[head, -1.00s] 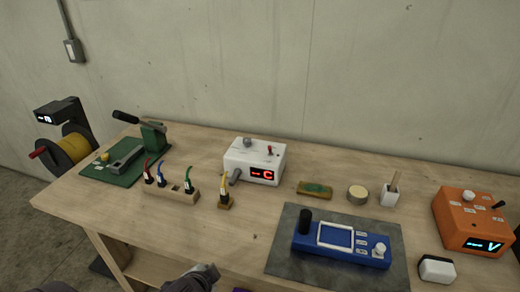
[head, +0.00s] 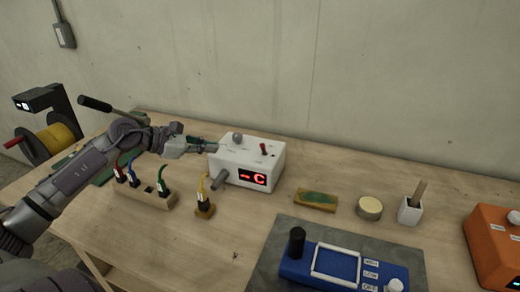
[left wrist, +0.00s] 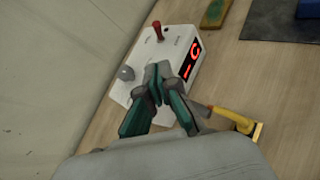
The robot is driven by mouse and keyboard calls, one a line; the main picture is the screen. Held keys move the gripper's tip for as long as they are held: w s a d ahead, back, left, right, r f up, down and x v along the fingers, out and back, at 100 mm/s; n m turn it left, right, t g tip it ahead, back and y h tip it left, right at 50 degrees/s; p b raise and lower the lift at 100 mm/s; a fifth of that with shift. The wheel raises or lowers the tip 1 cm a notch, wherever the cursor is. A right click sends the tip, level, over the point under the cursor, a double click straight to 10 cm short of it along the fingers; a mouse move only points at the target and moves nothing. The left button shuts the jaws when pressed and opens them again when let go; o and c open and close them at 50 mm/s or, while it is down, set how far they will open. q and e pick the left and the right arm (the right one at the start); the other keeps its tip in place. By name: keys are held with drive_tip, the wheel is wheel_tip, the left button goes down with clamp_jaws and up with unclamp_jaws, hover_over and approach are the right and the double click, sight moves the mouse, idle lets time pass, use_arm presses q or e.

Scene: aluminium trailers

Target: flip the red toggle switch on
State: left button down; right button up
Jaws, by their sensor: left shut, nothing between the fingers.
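The red toggle switch (head: 263,148) stands on top of a white box (head: 228,158) with a lit red display (head: 258,178) on its front. The toggle also shows in the left wrist view (left wrist: 158,30), near the box's far end, beyond a grey knob (left wrist: 126,73). My left gripper (head: 212,146) is shut and empty at the left end of the box, close to the knob (head: 237,138). In the left wrist view its closed fingertips (left wrist: 158,72) overlap the box and are apart from the toggle. My right gripper is not in view.
A wooden block (head: 148,198) with coloured plugs sits below my left arm. A yellow-cabled plug (head: 205,210) stands in front of the box. A blue device (head: 310,269) lies on a grey mat at front right. A sponge-like green block (head: 315,200) sits right of the box.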

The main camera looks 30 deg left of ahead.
sight(237, 161)
use_arm(q)
drive_tip(key=shift+m, duration=0.4)
drive_tip(key=x, duration=0.3)
drive_tip(key=p+x, duration=0.1)
drive_tip(key=x, duration=0.1)
drive_tip(key=p+x, duration=0.1)
drive_tip(key=x, duration=0.2)
drive_tip(key=shift+w+a+f, duration=0.15)
drive_tip(key=shift+w+f, duration=0.2)
drive_tip(key=shift+w+d+r+p, duration=0.25)
drive_tip(key=shift+w+d+p, duration=0.8)
drive_tip(key=shift+w+d, duration=0.15)
drive_tip(key=shift+w+d+f, duration=0.1)
drive_tip(key=shift+w+d, duration=0.15)
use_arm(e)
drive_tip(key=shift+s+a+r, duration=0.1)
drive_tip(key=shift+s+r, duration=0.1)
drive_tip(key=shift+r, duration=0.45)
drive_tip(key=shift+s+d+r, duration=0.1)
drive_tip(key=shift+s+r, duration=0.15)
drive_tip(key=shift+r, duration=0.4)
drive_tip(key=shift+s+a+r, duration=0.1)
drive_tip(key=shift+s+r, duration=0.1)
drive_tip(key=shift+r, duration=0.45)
use_arm(q)
drive_tip(key=shift+r+g+p, duration=0.25)
drive_tip(key=shift+g+p, duration=0.1)
drive_tip(key=shift+g, duration=0.15)
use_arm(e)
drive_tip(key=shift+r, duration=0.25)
